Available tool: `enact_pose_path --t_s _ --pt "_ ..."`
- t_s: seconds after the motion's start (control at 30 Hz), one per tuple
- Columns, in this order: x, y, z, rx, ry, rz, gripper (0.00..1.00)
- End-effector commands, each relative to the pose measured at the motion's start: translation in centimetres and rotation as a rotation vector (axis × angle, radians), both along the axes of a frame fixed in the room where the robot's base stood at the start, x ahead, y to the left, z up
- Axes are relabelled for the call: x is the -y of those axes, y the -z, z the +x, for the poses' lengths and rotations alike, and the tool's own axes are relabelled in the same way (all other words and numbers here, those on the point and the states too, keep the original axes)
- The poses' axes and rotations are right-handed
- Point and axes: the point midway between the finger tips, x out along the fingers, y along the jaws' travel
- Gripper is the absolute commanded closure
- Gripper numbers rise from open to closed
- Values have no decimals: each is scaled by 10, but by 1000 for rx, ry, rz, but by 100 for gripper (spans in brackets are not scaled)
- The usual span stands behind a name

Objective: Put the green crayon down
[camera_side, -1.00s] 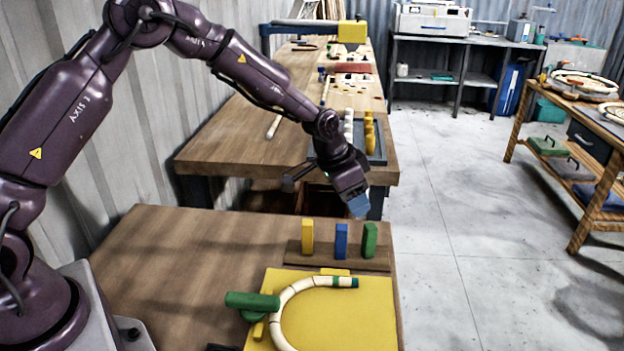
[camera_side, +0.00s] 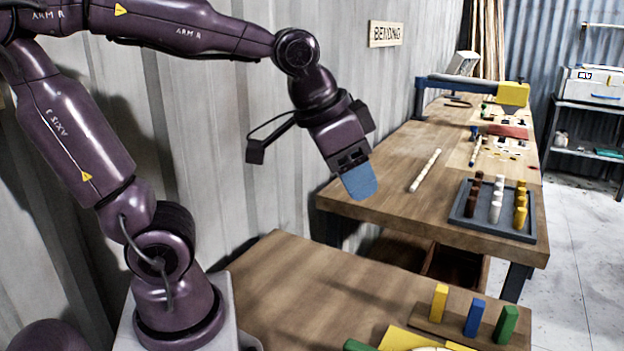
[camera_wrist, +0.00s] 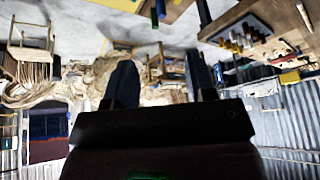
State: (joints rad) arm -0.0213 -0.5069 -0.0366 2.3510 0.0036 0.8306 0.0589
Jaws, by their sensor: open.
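The green crayon, a thick green block (camera_side: 506,324), stands upright at the right end of a wooden holder (camera_side: 452,325) on the near table. A blue crayon (camera_side: 474,317) and a yellow crayon (camera_side: 439,303) stand beside it. My gripper (camera_side: 360,182) hangs in the air up and to the left of the holder, apart from all three crayons. Its fingers also show in the wrist view (camera_wrist: 163,85), spread with nothing between them.
The near table's wooden top (camera_side: 310,290) is bare at left. Part of a yellow board (camera_side: 402,338) shows at the bottom edge. A long bench behind carries a grey tray (camera_side: 466,222) of pegs and a pale stick (camera_side: 425,170). A corrugated wall (camera_side: 210,120) stands close behind my arm.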

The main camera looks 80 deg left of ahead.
Motion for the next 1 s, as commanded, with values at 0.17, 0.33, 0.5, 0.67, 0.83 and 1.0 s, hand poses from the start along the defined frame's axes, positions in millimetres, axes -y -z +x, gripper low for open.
enact_pose_path --t_s 0.17,0.33,0.5,0.67,0.83,1.0 --pt "-3 4 -44 23 -50 -37 49" --pt "-3 8 -56 24 -64 -50 49" --pt "-3 8 -56 24 -65 -50 49" --pt "-3 8 -55 24 -64 -49 49" --pt "-3 7 -55 25 -64 -49 49" --pt "-3 7 -55 25 -64 -49 49"
